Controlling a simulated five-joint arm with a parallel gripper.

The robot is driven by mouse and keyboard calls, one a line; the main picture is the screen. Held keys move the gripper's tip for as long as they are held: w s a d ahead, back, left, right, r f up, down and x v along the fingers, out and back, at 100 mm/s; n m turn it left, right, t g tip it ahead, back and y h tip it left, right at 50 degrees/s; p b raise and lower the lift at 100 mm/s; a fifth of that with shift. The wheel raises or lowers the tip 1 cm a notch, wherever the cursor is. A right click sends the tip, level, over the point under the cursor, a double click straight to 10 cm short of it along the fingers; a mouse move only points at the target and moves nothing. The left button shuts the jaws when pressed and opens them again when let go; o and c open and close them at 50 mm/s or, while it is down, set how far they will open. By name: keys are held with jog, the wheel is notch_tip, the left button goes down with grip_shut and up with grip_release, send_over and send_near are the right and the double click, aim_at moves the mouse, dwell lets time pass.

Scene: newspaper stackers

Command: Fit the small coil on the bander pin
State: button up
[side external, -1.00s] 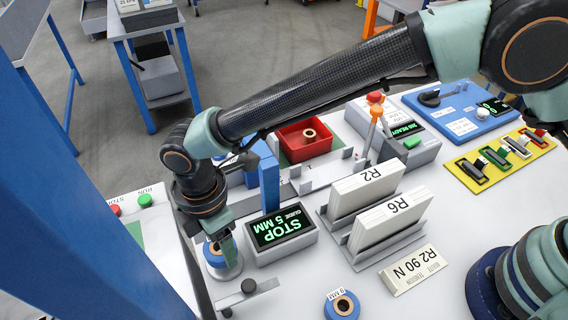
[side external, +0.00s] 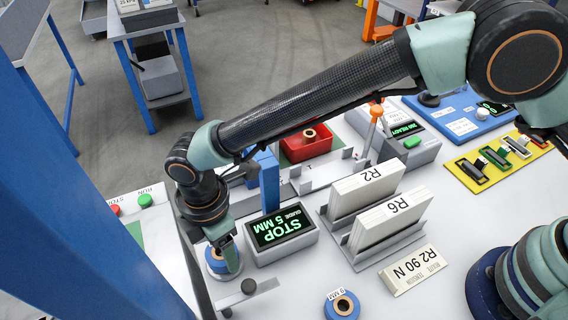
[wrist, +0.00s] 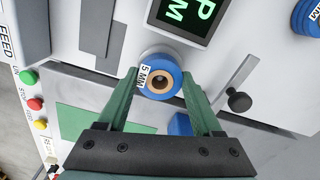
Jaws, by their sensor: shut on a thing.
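A small blue coil (wrist: 168,98) with a tan core and a "5 MM" label sits between my green fingertips. My gripper (wrist: 160,82) is shut on it. In the side view the coil (side external: 214,254) is low over the round grey base (side external: 222,275) of the bander, left of the "STOP GUIDE 5 MM" display (side external: 281,230). The wrist view shows the base's pale rim (wrist: 160,49) behind the coil. The pin cannot be made out, so I cannot tell whether the coil is around it or only above it.
Another blue coil marked "9 MM" (side external: 342,304) lies on the table at the front. A grey bar with a black knob (side external: 249,287) lies close beside the base. White R2 and R6 blocks stand in a rack (side external: 364,257) to the right. A red tray (side external: 305,147) is behind.

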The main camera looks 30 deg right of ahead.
jog(key=shift+f, duration=0.45)
jog(key=o, duration=1.5)
jog(key=shift+c, duration=0.2)
notch_tip(320, 180, up, 19)
